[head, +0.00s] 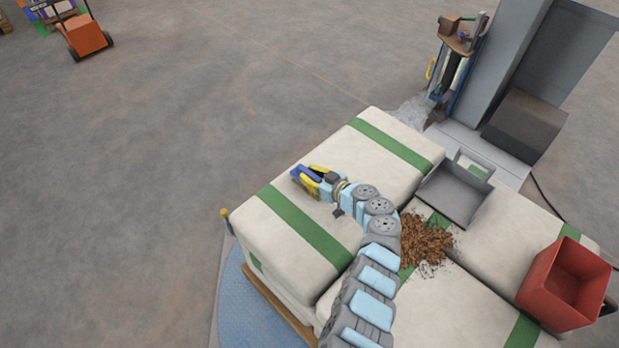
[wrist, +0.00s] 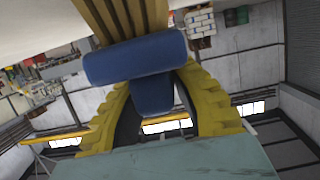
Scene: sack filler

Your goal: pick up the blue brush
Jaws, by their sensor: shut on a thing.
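The blue brush (head: 304,174) is at the end of my arm, over the white sack with a green band at the left of the stack. My gripper (head: 318,180) has yellow fingers and is shut on the brush. In the wrist view the brush (wrist: 135,57) lies crosswise, with its stem between the fingers of my gripper (wrist: 158,92). Its tan bristles point towards the pale sack surface at the top edge. I cannot tell whether the bristles touch the sack.
White sacks (head: 345,150) with green bands form the stack. A brown spill (head: 428,241), a grey dustpan (head: 455,193) and a red bin (head: 562,290) lie to the right. A grey machine column (head: 490,80) stands behind.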

